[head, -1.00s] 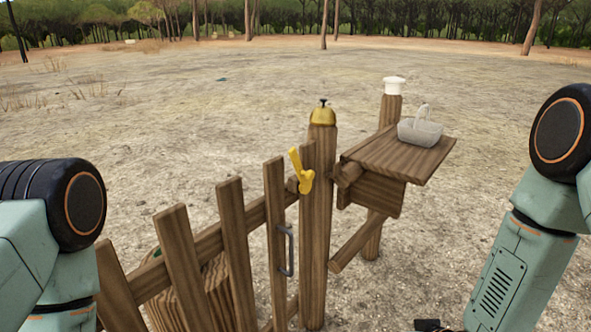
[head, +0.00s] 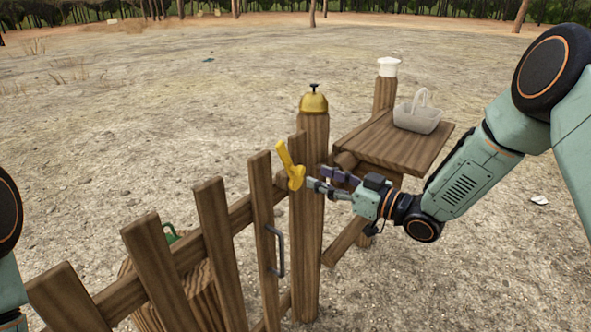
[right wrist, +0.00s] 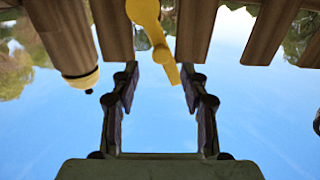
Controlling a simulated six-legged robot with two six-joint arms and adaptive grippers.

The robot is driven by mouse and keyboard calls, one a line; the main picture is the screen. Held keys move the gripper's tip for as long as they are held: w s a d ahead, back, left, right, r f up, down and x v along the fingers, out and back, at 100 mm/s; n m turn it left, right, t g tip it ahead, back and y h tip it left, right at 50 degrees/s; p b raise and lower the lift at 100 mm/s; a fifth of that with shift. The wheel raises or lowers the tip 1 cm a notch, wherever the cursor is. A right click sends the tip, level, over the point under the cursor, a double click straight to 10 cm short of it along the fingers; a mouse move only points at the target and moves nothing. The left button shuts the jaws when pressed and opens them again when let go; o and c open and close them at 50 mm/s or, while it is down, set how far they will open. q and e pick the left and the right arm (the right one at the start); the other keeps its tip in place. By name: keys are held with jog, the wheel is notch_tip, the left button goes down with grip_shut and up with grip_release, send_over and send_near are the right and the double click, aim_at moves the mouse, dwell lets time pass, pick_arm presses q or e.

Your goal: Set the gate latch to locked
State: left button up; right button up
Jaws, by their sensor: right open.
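The yellow gate latch (head: 288,165) is mounted at the top of the wooden gate (head: 215,225), beside the gate post (head: 307,250). Its lever points up, leaning a little left. My right gripper (head: 317,177) is open, just right of the latch in the head view. In the right wrist view the latch (right wrist: 146,14) hangs from the top of the picture, its lever tip between the open fingers (right wrist: 159,72), with a gap to each. I cannot tell whether anything touches it. My left gripper is out of view.
A gold bell (head: 313,104) sits on top of the post. A grey handle (head: 280,250) is on the gate. To the right, a wooden shelf (head: 375,148) holds a pale basket (head: 418,117). The ground beyond is open.

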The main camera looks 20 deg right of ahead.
aim_at(303, 173)
jog(key=x, duration=0.2)
jog(key=b+x, duration=0.1)
jog(key=x, duration=0.2)
jog(key=shift+w+a+f, duration=0.15)
jog(key=shift+a+f, duration=0.15)
jog(key=shift+f, duration=0.05)
jog(key=shift+w+a+b, duration=0.15)
jog(key=shift+w+b, duration=0.1)
jog(key=shift+b, duration=0.05)
jog(key=shift+a+r, duration=0.1)
jog(key=shift+r, duration=0.2)
jog(key=shift+w+a+f, duration=0.1)
jog(key=shift+w, duration=0.15)
jog(key=shift+c, duration=0.2)
jog(key=shift+s, duration=0.1)
jog(key=c, duration=0.5)
grip_shut()
jog(key=shift+f, duration=0.1)
